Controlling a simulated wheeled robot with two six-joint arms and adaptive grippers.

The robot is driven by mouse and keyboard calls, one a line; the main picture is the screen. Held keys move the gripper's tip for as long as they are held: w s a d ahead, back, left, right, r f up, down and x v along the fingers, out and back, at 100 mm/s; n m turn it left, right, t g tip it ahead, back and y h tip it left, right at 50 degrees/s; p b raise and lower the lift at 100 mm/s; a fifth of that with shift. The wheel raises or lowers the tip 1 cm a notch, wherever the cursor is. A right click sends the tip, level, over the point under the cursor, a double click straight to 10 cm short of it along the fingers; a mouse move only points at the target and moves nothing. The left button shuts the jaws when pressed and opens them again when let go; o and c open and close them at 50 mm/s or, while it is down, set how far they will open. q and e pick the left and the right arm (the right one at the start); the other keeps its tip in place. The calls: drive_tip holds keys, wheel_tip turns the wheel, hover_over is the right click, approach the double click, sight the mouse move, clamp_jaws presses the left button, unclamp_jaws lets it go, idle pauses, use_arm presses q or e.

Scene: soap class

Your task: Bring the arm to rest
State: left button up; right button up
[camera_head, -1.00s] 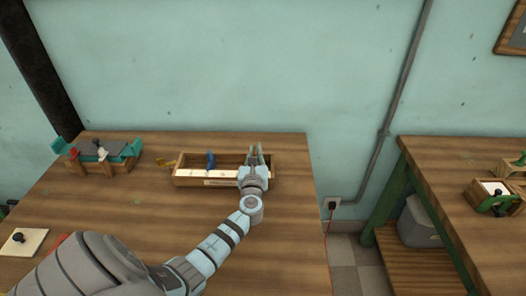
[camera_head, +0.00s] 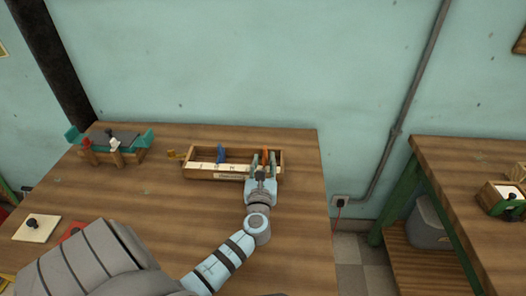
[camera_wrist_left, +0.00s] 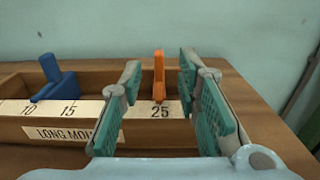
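My left gripper (camera_head: 264,160) is at the right end of the long wooden mould box (camera_head: 200,178). Its two teal-padded fingers (camera_wrist_left: 165,100) stand apart, with nothing between the pads that I can see touching. An orange upright piece (camera_wrist_left: 158,75) stands in the box at the 25 mark, seen through the gap between the fingers. It also shows in the head view (camera_head: 264,153). A blue piece (camera_head: 220,153) stands further left, near the 15 mark in the wrist view (camera_wrist_left: 52,80). My right gripper is not in view.
A wooden stand with teal ends (camera_head: 112,145) is at the back left. A pale board with a dark knob (camera_head: 36,228) lies at the left. A second table (camera_head: 470,170) is on the right across a gap. The table right of my forearm is clear.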

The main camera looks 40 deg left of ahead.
use_arm(q)
drive_tip(key=v, duration=0.5)
drive_tip(key=shift+s+d+r, duration=0.1)
